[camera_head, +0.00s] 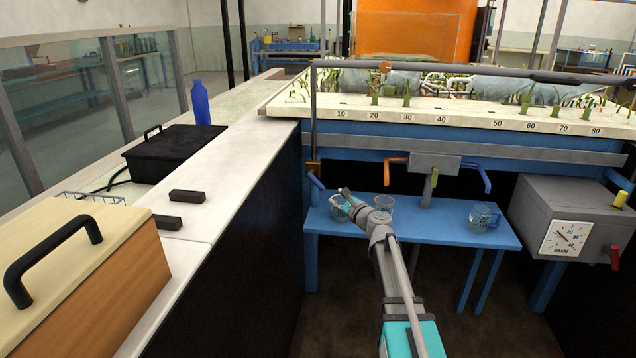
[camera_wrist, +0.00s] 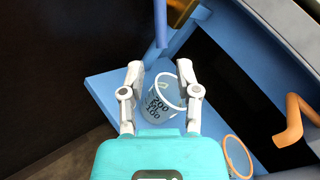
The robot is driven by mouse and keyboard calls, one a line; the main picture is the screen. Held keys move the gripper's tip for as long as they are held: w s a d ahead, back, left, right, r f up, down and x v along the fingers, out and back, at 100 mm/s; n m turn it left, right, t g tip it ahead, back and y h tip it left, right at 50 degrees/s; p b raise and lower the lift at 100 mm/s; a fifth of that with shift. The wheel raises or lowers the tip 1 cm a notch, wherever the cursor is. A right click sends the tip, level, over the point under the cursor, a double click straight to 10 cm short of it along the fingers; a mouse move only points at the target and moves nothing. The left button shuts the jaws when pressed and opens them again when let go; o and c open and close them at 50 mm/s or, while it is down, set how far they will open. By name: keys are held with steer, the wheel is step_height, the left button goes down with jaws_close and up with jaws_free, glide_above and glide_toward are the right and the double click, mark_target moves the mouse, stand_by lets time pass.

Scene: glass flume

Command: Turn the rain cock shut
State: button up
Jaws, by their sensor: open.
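A brass cock (camera_head: 314,167) with a blue lever (camera_head: 316,181) sits at the foot of a thin grey upright pipe (camera_head: 313,110), which rises to a long overhead bar. In the wrist view the brass body (camera_wrist: 181,10) is at the top edge, and the blue lever (camera_wrist: 160,22) points down toward my gripper. My gripper (camera_wrist: 160,70) is open and empty, its fingertips either side of the lever's line and short of its end. In the head view my gripper (camera_head: 346,196) is just right of and below the lever. They appear apart; the depth gap is unclear.
A beaker (camera_wrist: 158,108) shows below my fingers on the blue bench (camera_head: 430,228); another beaker (camera_head: 483,217) stands at right. An orange handle (camera_head: 394,166), green lever (camera_head: 434,182) and blue handle (camera_head: 482,176) hang under the flume. A grey dial box (camera_head: 570,215) is at right.

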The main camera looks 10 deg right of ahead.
mark_target(317, 182)
steer(key=x, duration=1.3)
steer(key=shift+w+a, duration=0.1)
steer(key=shift+w, duration=0.1)
